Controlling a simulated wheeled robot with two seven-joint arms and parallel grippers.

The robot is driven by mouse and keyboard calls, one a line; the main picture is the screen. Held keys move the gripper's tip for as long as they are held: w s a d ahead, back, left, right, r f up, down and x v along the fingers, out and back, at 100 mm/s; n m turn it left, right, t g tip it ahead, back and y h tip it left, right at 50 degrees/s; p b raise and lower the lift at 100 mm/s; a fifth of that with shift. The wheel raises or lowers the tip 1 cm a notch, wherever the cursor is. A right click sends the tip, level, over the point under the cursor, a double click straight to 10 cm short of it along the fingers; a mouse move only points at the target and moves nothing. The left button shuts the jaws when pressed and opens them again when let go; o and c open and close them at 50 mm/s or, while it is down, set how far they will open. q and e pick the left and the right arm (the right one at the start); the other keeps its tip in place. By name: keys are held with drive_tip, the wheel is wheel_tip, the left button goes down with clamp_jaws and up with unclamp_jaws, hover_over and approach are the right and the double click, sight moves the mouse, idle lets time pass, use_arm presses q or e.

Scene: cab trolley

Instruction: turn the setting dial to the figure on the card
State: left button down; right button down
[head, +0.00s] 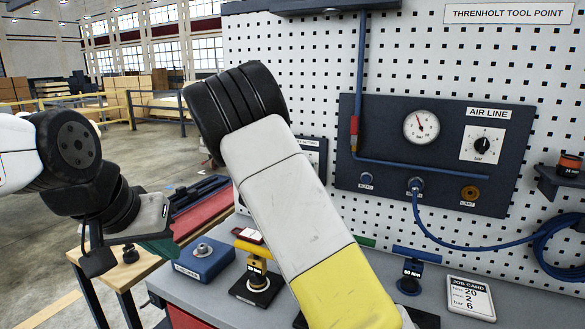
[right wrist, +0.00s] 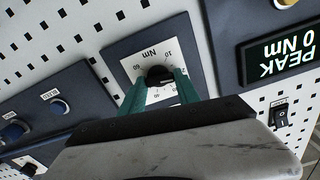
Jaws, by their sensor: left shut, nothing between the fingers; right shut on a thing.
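The setting dial is a black knob (right wrist: 158,74) on a white plate (right wrist: 122,52) marked Nm, with 10 and 60 legible upside down. My right gripper (right wrist: 160,88) has its teal fingers on either side of the knob, shut on it. I cannot make out where the knob points. In the head view the dial and right gripper are hidden behind my arm; only an edge of a panel lettered "SETTING" (head: 313,155) shows. The job card (head: 470,297) leans at the bench's right, reading Nm 20, then 2 and 6. My left gripper (head: 160,249) is shut and empty at the left.
An air line panel (head: 385,235) carries a gauge and a bar knob (head: 482,145). A blue box (head: 204,260), a yellow tool (head: 256,274) and a blue-handled tool (head: 413,272) stand on the bench. A display (right wrist: 283,45) reads PEAK 0 Nm, above a switch (right wrist: 280,114).

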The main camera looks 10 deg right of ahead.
drive_tip(key=c, duration=0.9)
unclamp_jaws()
drive_tip(key=shift+s+a, duration=0.1)
drive_tip(key=v, duration=0.7)
drive_tip(key=shift+s+a, duration=0.15)
drive_tip(key=shift+s, duration=0.1)
